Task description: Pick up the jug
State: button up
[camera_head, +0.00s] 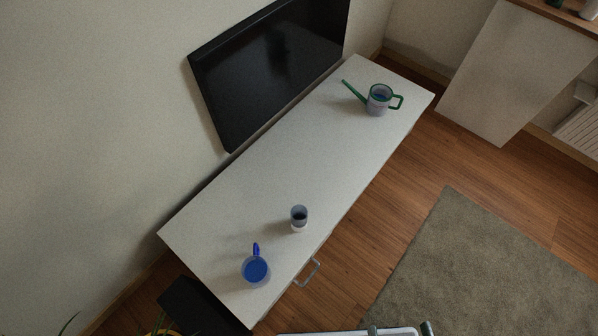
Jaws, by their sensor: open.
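A jug (256,271) with a blue top or blue contents and a blue handle stands upright near the front end of the long white cabinet (235,205). Its handle points toward the back of the picture. The lower part of the jug looks pale and clear. Nothing holds it. My gripper is not in this view.
A small grey cup (299,218) stands right of the jug, near the cabinet edge. A watering can (379,99) with green spout and handle stands at the far end. A dark screen (270,75) is behind. A drawer handle (308,273) sticks out in front. The cabinet's middle is clear.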

aim_at(255, 270)
jog(key=k+j+u, duration=0.15)
jog(key=k+u, duration=0.15)
jog(key=k, duration=0.25)
jog(key=k+j+u, duration=0.3)
jog(key=k, duration=0.2)
jog(key=l, duration=0.1)
